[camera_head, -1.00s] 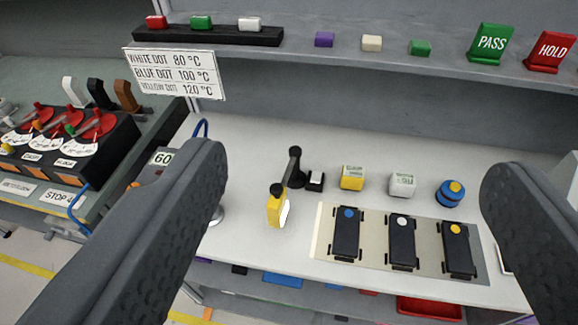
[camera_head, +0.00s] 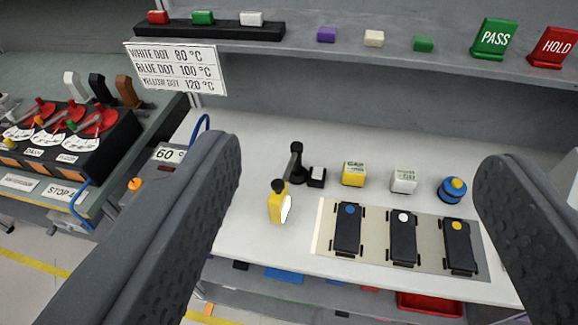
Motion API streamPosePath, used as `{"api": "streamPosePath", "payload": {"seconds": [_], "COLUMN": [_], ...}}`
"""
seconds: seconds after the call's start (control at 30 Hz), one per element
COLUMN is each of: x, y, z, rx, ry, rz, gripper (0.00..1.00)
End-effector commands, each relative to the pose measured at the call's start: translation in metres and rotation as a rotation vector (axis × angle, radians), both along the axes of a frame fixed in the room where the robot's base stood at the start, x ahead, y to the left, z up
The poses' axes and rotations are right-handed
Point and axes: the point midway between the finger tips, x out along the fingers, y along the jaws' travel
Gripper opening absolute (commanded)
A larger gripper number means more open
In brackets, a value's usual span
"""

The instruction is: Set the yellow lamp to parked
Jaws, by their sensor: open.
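My gripper (camera_head: 360,150) is open and empty; its two dark fingers rise at the left and right of the view, with the bench between them. At far left a black box (camera_head: 95,145) carries several white dial faces with red parts (camera_head: 100,122), and small coloured tips. A small yellow-orange piece (camera_head: 38,121) shows among these dials. I cannot tell whether it is the yellow lamp, and no "parked" marking is readable. My gripper is to the right of this box and apart from it.
A grey unit (camera_head: 165,157) reading 60 has an orange knob (camera_head: 135,184). A yellow bottle (camera_head: 279,204), a black stand (camera_head: 297,172), small blocks and a mat (camera_head: 375,240) with black modules occupy the bench. A shelf (camera_head: 350,55) with PASS and HOLD signs crosses behind.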

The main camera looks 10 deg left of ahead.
Motion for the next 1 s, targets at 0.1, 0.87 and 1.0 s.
{"api": "streamPosePath", "payload": {"seconds": [0.1, 0.87, 1.0], "x": [0.009, 0.182, 0.181], "y": [0.0, 0.038, 0.048], "z": [-0.006, -0.27, -0.323], "rx": [-0.002, -0.044, -0.023], "ry": [-0.002, -0.169, -0.193], "rz": [-0.004, 0.082, 0.14], "gripper": [0.45, 0.45, 0.45]}}
